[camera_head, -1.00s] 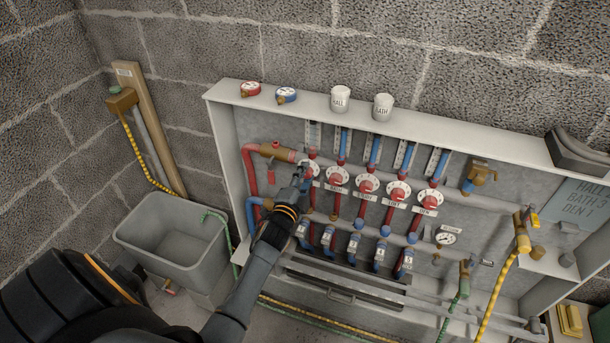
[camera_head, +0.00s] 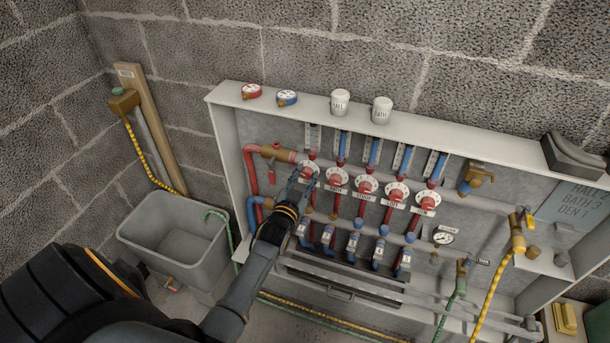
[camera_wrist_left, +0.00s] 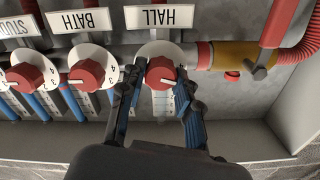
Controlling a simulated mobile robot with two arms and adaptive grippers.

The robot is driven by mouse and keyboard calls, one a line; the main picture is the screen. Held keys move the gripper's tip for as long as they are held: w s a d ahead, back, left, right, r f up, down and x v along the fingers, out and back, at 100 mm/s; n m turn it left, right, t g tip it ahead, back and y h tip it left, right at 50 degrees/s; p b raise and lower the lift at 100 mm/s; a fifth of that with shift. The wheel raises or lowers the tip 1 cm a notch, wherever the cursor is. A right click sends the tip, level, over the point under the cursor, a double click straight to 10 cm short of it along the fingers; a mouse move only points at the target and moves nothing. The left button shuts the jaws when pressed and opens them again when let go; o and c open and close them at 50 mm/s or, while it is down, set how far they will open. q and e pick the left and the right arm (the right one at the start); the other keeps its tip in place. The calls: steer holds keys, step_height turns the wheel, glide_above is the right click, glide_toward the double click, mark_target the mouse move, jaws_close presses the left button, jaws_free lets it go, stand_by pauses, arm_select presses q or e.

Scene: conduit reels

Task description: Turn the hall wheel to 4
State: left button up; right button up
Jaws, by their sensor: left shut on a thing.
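The hall wheel (camera_head: 308,168) is the leftmost red wheel in the row on the manifold, on a white dial. In the left wrist view the red hall wheel (camera_wrist_left: 160,72) shows under an upside-down HALL label (camera_wrist_left: 159,17). A pale mark shows on its face, but the number it points to cannot be read. My left gripper (camera_head: 303,183) is at this wheel, and in the wrist view its blue-padded fingers (camera_wrist_left: 158,88) are on either side of it, shut on it. The fingers hide parts of the dial. My right gripper is not in view.
The bath wheel (camera_wrist_left: 87,72) and bath label (camera_wrist_left: 80,20) are close beside a finger. A red-handled brass valve (camera_head: 276,153) is left of the hall wheel. White cups (camera_head: 340,102) stand on the cabinet top. A partly legible sign (camera_head: 572,206) is at right, a grey sink (camera_head: 175,250) at left.

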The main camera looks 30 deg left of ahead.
arm_select(q)
steer(key=shift+f+n, duration=0.1)
steer(key=shift+n, duration=1.7)
steer(key=o, duration=1.2)
steer(key=shift+c, duration=0.2)
steer(key=shift+s, duration=0.15)
steer(key=v, duration=1.1)
steer(key=shift+s, duration=0.4)
